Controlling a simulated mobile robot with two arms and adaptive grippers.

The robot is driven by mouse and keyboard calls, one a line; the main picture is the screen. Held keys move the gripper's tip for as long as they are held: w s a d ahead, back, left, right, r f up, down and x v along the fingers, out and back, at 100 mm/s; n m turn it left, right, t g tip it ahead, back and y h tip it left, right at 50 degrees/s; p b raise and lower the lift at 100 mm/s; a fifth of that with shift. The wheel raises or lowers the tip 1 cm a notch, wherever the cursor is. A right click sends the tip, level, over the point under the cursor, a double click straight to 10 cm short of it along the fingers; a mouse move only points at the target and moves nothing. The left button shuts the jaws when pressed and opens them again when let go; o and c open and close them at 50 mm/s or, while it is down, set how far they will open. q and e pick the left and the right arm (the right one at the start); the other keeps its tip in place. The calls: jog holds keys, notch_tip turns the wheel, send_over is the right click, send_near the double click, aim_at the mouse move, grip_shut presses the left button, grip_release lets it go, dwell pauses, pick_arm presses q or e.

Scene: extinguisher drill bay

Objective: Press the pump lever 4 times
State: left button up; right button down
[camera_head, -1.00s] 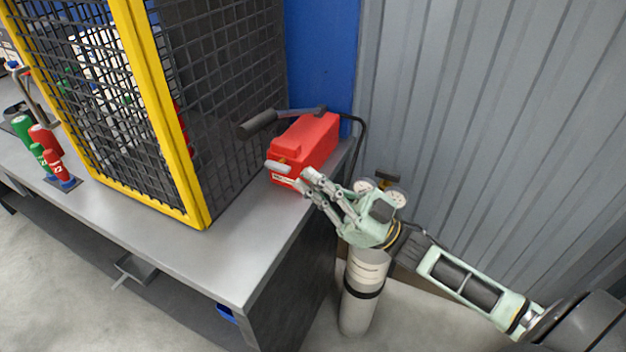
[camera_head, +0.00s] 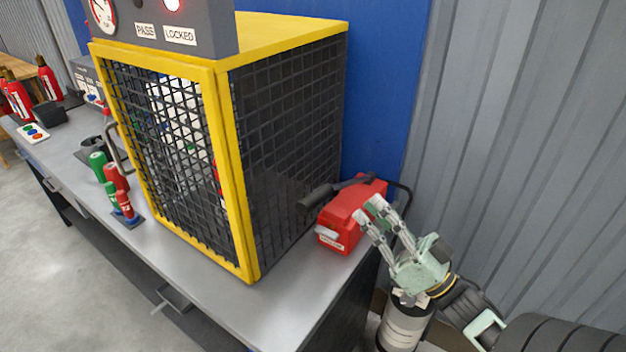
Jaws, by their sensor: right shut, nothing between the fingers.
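The red pump (camera_head: 345,222) stands at the right end of the steel bench. Its black lever (camera_head: 317,197) lies across above the top, with the grip end pointing left toward the cage. My right gripper (camera_head: 368,208) is shut and empty. Its fingertips are at the pump's upper right side, in front of part of the red body; I cannot tell whether they touch it. They are to the right of the lever grip and apart from it. My left gripper is not in view.
A yellow-framed mesh cage (camera_head: 232,170) stands close left of the pump. A gauge box (camera_head: 185,28) labelled PASS and LOCKED sits on top. Red and green cylinders (camera_head: 117,180) stand further left on the bench (camera_head: 215,300). A pale cylinder (camera_head: 400,325) is below my right gripper.

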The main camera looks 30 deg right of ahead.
jog(key=p+x, duration=0.4)
jog(key=x, duration=0.6)
jog(key=shift+w+a+f+p, duration=0.1)
jog(key=shift+a+f+p, duration=0.05)
jog(key=shift+f, duration=0.5)
jog(key=shift+w+a+f+p, duration=0.1)
jog(key=shift+a+f+p, duration=0.1)
jog(key=shift+f, duration=0.45)
jog(key=shift+w+a+f+p, duration=0.1)
jog(key=shift+f+p, duration=0.05)
jog(key=shift+f, duration=0.5)
